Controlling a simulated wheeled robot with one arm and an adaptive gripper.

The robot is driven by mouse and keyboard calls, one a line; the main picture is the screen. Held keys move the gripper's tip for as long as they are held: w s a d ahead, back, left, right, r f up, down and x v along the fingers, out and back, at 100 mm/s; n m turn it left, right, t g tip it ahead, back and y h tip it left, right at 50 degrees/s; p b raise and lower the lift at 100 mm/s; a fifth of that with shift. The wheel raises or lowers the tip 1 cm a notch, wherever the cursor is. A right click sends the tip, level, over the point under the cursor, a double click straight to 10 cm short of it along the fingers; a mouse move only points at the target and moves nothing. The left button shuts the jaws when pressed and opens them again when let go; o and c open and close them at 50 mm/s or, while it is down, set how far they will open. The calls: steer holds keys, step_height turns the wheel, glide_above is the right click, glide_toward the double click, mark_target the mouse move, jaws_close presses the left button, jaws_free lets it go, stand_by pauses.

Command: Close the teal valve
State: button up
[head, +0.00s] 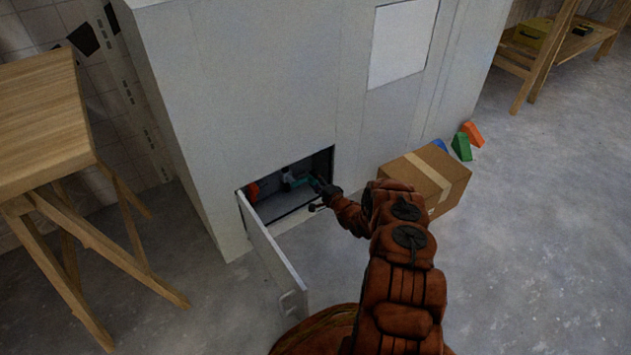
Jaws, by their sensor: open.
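The teal valve (298,181) is small and sits inside a low rectangular opening in the grey wall panel. My gripper (318,184) is at the right part of this opening, close to the valve's right side. It is open; the picture is too small to show whether a finger touches the valve. My orange arm reaches in from the lower right. A red-orange part (252,190) shows at the left inside the opening. The hinged panel door (270,250) stands swung outward at the left, with a handle near its free end.
A cardboard box (425,178) stands on the floor right of the opening. Green, blue and orange blocks (462,146) lie behind it. A wooden table (45,120) stands at the left, and a wooden bench (545,55) at the back right. The floor (540,240) at the right is clear.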

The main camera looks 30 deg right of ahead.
steer(key=s, duration=1.2)
steer(key=shift+d, duration=0.45)
